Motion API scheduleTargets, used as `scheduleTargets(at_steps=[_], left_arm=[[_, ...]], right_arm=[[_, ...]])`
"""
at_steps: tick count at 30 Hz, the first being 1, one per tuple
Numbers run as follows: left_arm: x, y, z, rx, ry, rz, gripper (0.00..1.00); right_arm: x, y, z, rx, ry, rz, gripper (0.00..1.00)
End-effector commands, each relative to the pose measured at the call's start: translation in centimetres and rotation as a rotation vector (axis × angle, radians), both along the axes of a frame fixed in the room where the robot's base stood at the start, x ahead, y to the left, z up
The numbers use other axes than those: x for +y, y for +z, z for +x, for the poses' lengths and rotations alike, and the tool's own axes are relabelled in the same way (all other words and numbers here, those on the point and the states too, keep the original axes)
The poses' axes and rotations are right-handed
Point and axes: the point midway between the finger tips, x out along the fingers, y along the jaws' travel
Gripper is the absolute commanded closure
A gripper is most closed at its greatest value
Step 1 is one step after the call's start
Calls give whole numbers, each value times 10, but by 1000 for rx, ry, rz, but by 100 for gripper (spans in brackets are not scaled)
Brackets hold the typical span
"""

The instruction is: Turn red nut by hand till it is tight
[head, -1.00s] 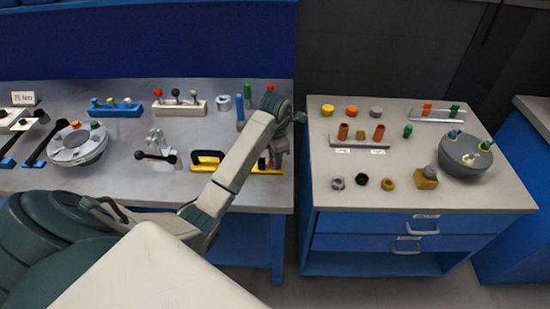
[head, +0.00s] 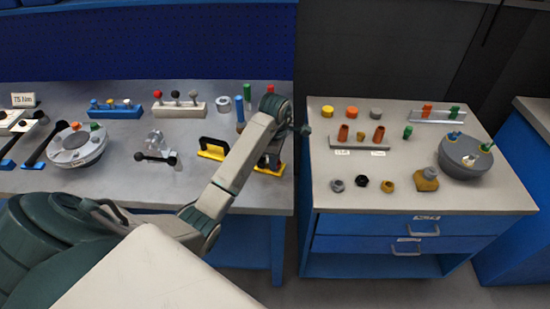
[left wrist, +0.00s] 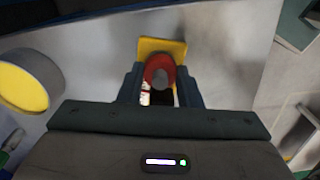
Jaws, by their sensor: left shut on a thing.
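The red nut (left wrist: 153,67) shows in the left wrist view as a red ring with a grey middle. It sits between the two dark fingers of my left gripper (left wrist: 160,75), which is shut on it. A yellow plate-like part (left wrist: 163,46) lies just behind the nut. The fingers and nut cover its lower part. In the head view my left arm reaches from the left to the gap between the bench and the cabinet. The nut and fingertips cannot be made out there. The thread and how far the nut is seated are hidden. My right gripper is out of view.
The cabinet top (head: 350,200) holds several nuts and a grey dome (head: 462,168).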

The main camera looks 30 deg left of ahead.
Motion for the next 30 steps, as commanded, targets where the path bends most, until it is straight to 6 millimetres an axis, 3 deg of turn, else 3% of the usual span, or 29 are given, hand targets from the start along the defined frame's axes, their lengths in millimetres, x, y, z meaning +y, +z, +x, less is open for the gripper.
scheduleTargets(at_steps=[29,30], left_arm=[[0,1,0,-2,3,2,92],[0,1,0,-2,3,2,61]], right_arm=[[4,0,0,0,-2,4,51],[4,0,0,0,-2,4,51]])
